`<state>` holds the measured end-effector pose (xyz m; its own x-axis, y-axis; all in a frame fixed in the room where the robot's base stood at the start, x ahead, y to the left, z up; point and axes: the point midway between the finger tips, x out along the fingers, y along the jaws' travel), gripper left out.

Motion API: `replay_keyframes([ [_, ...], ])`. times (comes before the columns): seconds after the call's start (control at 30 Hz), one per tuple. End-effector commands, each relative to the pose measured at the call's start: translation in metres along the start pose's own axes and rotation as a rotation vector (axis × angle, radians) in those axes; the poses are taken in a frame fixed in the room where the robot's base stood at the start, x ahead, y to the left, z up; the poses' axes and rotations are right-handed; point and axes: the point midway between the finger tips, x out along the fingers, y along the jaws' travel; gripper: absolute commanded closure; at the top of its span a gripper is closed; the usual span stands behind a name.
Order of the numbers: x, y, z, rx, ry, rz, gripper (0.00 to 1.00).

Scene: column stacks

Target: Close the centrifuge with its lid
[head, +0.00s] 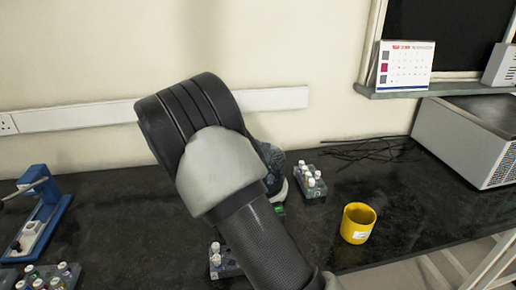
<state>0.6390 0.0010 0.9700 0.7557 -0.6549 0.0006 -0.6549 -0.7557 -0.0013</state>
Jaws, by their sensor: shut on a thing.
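My own arm fills the middle of the head view, and my gripper is hidden behind it. A small part of what looks like the centrifuge (284,187) shows just right of the arm on the dark bench. It has a dark bluish rounded upper part, a pale edge and a green spot low at the front. Most of it is hidden by the arm. I cannot tell the lid apart from the body, or whether the lid is on, beside it or held.
A tube rack (311,183) stands right of the centrifuge, another rack (222,262) in front. A yellow mug (357,223) is at the right. A blue-based device (38,222) and more tubes (45,277) are at the left. A grey ventilated box (460,140) stands far right.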

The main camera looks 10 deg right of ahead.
Motion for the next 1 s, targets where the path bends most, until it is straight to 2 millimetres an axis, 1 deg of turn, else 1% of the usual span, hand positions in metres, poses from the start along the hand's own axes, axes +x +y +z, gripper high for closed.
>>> replay_keyframes([
  [0.9, 0.000, 0.000, 0.028, 0.000, 0.001, 0.000, 1.00],
  [0.93, 0.000, 0.000, 0.028, 0.000, 0.001, 0.000, 0.76],
  [1.0, 0.000, 0.000, 0.027, 0.000, 0.001, 0.000, 0.64],
])
